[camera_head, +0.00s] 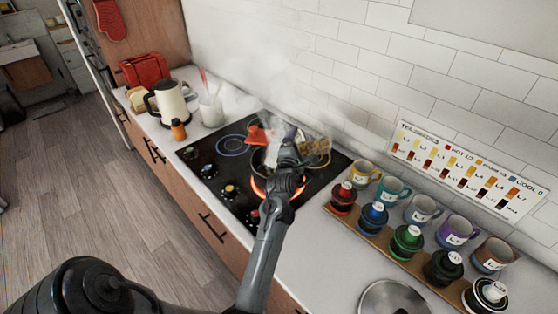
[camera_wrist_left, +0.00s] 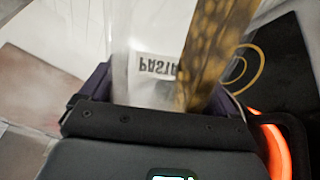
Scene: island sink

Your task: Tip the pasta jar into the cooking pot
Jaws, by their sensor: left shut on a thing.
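My left gripper (camera_head: 287,150) is over the black cooktop, shut on the pasta jar (camera_head: 315,147). The jar is clear, with yellow pasta showing at its right in the head view. In the left wrist view the jar's white PASTA label (camera_wrist_left: 155,80) sits between the jaws, its lettering inverted, with the pasta to its right. The jar looks tilted, but its mouth cannot be made out. The cooking pot (camera_head: 259,163) seems to be the dark shape under my gripper, mostly hidden by my arm and steam. My right gripper is not in view.
A burner ring (camera_head: 259,190) glows orange beneath my wrist. A red item (camera_head: 257,135) is at the cooktop's back. A kettle (camera_head: 170,104) and utensil cup (camera_head: 211,111) stand left. Several mugs (camera_head: 423,210) and colored jars (camera_head: 406,241) line the right counter. A round metal lid (camera_head: 375,297) is in front.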

